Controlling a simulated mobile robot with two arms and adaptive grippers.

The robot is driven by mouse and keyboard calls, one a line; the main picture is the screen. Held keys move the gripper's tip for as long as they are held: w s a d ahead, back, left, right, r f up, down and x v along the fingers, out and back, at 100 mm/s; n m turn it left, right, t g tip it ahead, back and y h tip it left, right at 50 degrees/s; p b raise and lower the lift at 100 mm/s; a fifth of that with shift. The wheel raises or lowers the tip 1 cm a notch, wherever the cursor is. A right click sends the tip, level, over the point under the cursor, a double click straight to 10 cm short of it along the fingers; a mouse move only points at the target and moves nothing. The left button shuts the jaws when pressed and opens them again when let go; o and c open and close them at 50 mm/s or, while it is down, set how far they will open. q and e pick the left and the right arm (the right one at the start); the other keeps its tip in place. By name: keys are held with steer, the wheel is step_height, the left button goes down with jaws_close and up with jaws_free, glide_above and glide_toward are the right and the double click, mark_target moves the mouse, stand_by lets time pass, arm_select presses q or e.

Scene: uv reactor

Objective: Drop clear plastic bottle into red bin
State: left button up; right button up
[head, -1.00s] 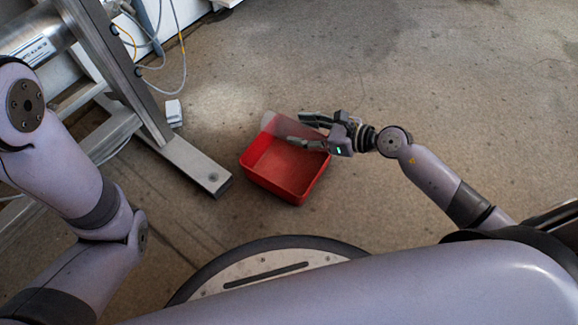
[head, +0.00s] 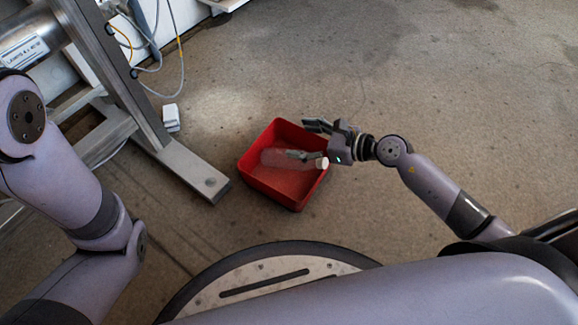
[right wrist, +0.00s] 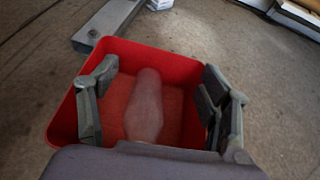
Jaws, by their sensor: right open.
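The red bin (head: 262,184) stands on the floor, open side up; it also fills the middle of the right wrist view (right wrist: 60,128). The clear plastic bottle (head: 275,157) lies across the bin's opening in the head view, its white cap over the right rim. In the right wrist view the bottle (right wrist: 144,108) shows between the spread fingers, against the bin's inside. I cannot tell whether it rests in the bin or is still above it. My right gripper (head: 300,139) is open over the bin's right side, fingers apart from the bottle (right wrist: 159,72). My left gripper is out of view.
A metal frame with a foot beam (head: 185,168) stands left of the bin. A small white block (head: 171,118) and cables (head: 165,65) lie behind it. The floor to the right and behind is clear.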

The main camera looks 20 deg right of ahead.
steer(key=shift+s+d+r, duration=0.1)
steer(key=shift+s+d, duration=0.1)
steer(key=shift+d, duration=0.05)
steer(key=v, duration=1.1)
steer(key=shift+d, duration=0.15)
steer(key=shift+s+r, duration=0.1)
